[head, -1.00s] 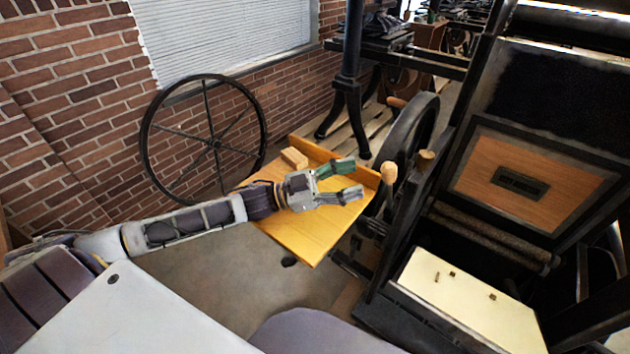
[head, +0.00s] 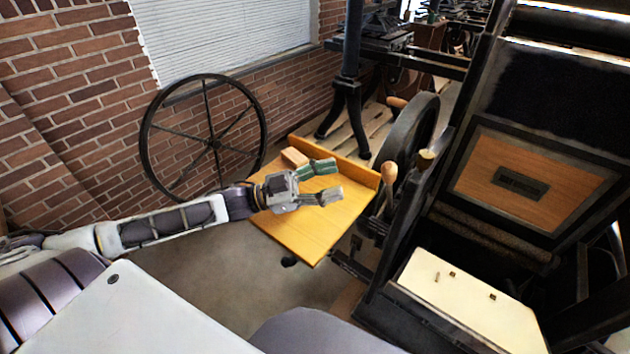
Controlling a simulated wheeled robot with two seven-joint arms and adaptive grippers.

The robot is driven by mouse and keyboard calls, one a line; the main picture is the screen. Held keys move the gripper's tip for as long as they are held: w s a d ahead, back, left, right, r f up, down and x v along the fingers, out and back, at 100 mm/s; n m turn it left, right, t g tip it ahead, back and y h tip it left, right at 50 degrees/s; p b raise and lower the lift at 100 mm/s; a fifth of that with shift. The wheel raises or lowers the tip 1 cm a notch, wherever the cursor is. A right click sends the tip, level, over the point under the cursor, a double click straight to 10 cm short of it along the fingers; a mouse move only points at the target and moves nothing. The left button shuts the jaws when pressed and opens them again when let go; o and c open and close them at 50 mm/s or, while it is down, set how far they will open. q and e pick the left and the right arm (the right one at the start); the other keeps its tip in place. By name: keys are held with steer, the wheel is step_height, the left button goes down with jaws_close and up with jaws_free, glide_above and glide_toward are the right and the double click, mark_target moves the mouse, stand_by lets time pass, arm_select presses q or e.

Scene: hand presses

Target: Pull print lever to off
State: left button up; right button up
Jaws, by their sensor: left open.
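A lever with a rounded wooden knob (head: 390,172) stands at the left side of the dark press, just beyond the right edge of the yellow wooden board. I take it to be the print lever; no on or off marking is legible. My left gripper (head: 331,181) is open and empty above the board, with its fingers pointing right toward the knob. A clear gap separates the fingertips from the knob. My right gripper is not in view.
The yellow board (head: 310,238) lies below my left gripper, with a small wooden block (head: 295,157) at its back. The dark press with its wooden panel (head: 530,180) fills the right. A large spoked wheel (head: 148,135) stands by the brick wall. Another wooden handle (head: 397,102) is behind the knob.

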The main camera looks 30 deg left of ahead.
arm_select(q)
steer(key=shift+s+a, duration=0.4)
steer(key=shift+a, duration=0.2)
steer(key=shift+s+a, duration=0.35)
steer(key=shift+a, duration=0.2)
steer(key=shift+a, duration=0.1)
